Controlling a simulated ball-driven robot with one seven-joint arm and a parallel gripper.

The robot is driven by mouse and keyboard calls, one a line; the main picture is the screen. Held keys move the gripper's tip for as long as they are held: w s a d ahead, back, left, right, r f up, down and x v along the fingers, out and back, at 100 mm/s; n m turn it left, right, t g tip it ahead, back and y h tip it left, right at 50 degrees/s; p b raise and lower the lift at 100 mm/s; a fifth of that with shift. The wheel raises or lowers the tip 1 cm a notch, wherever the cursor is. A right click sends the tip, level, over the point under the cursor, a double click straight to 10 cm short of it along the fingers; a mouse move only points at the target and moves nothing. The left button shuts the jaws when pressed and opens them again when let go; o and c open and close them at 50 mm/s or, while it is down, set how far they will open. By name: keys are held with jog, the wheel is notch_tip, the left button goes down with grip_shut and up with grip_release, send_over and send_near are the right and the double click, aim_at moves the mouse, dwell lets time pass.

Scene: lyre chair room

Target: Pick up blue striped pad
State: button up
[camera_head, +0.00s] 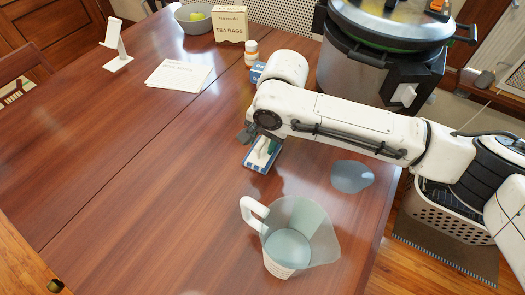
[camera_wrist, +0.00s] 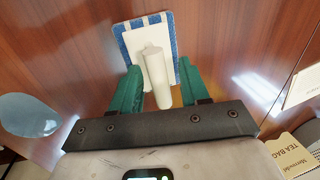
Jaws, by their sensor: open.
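The blue striped pad (camera_wrist: 136,38) lies on the wooden table, with a blue-and-white striped border around a pale middle. In the head view the pad (camera_head: 262,166) is partly hidden by my arm's end. A whitish rod-like piece (camera_wrist: 155,78) stretches from over the pad's middle to between my fingers; I cannot tell whether it is part of the pad. My gripper (camera_wrist: 160,76) is open, its two green fingers on either side of this piece, apart from each other. The fingertips overlap the pad's near edge in the wrist view. The height gap is unclear.
A clear measuring jug (camera_head: 300,235) with a white handle stands nearer the front. A bluish translucent disc (camera_head: 352,176) lies to the right. A big cooker (camera_head: 385,50), pill bottle (camera_head: 251,52) and tea bag box (camera_head: 230,24) stand behind. The table's left is mostly clear.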

jog(key=shift+c, duration=0.2)
grip_shut()
dwell(0.3)
